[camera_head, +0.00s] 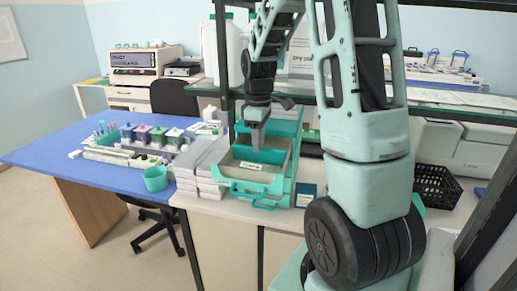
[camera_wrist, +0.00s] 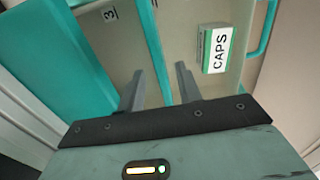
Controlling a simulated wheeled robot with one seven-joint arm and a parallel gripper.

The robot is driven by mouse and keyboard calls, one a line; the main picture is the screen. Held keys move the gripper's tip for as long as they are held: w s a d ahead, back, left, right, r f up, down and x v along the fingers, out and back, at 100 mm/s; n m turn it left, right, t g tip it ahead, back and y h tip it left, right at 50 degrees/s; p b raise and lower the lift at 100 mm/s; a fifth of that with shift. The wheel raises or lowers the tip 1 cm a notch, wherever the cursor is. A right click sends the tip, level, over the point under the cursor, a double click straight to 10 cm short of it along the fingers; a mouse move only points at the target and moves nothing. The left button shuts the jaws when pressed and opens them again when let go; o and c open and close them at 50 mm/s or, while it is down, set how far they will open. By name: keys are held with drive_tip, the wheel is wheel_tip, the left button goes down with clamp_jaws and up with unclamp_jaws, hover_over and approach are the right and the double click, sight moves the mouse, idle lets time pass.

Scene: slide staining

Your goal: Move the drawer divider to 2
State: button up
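The open drawer, with a teal front and handle, shows in the head view (camera_head: 250,192). In the wrist view a thin teal strip (camera_wrist: 150,35), which looks like the upper edge of the drawer divider, crosses the beige drawer inside. My gripper (camera_wrist: 160,70) is open, one finger on each side of this strip as seen from above. I cannot tell whether the fingers touch it. In the head view my gripper (camera_head: 257,142) points down over the drawer. A "3" mark (camera_wrist: 110,15) lies left of the strip; other numbers are not visible. A CAPS label (camera_wrist: 218,50) lies right of it.
Stacks of white boxes (camera_head: 201,160) stand close left of the drawer. A blue table (camera_head: 60,150) holds staining jars and a teal cup (camera_head: 156,179). A shelf (camera_head: 450,98) runs behind at the right. A black basket (camera_head: 436,184) stands at the right.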

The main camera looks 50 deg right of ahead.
sight(259, 162)
drive_tip(key=shift+f, duration=2)
clamp_jaws()
drive_tip(key=shift+w+d+p, duration=0.3)
drive_tip(key=shift+d+p, duration=0.15)
drive_tip(key=shift+d, duration=0.3)
unclamp_jaws()
wheel_tip(259, 162, up, 18)
drive_tip(key=b, duration=0.2)
drive_tip(key=shift+f+b, duration=0.25)
drive_tip(key=shift+b, duration=0.15)
drive_tip(key=shift+a, duration=0.15)
